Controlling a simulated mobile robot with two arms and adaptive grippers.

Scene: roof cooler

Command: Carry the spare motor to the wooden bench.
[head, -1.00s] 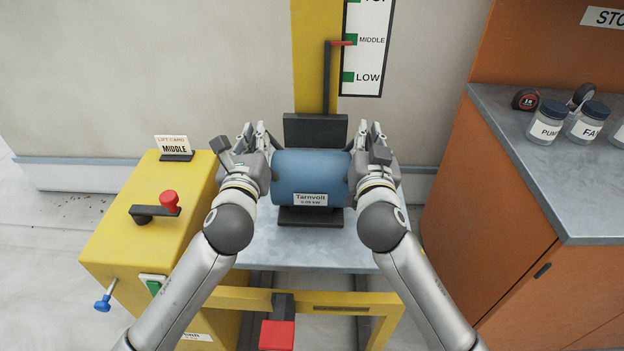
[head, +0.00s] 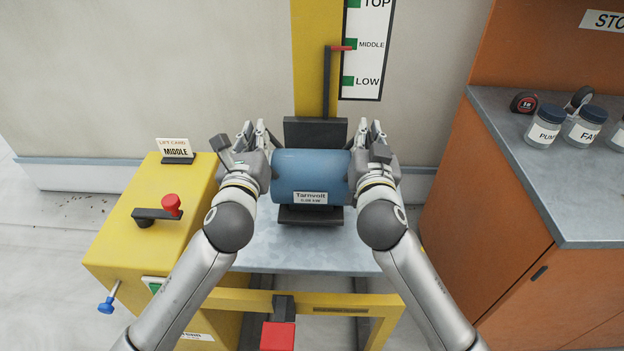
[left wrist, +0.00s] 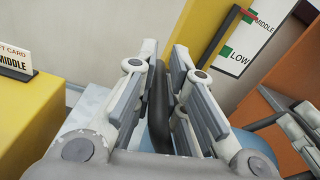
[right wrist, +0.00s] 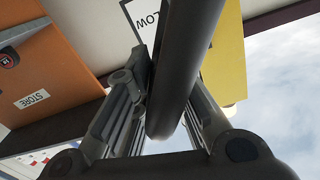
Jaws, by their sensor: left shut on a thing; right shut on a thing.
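The spare motor (head: 311,171) is a blue cylinder lying sideways, with a white "Tarnvolt" label on its front. A dark foot (head: 310,215) shows under it, over the grey lift table (head: 300,250); I cannot tell whether they touch. My left gripper (head: 256,130) is at the motor's left end and my right gripper (head: 370,130) at its right end. In the left wrist view the fingers are shut on a dark bar (left wrist: 158,115); in the right wrist view they are around a dark bar (right wrist: 185,75). No wooden bench is clearly recognisable.
A yellow cabinet (head: 150,215) with a red-knobbed lever (head: 160,212) and a "MIDDLE" card (head: 175,150) stands left. A yellow mast (head: 317,60) and level chart (head: 365,60) are behind. An orange cupboard (head: 480,210) with jars on its grey top stands right. A red pedal (head: 278,336) is in front.

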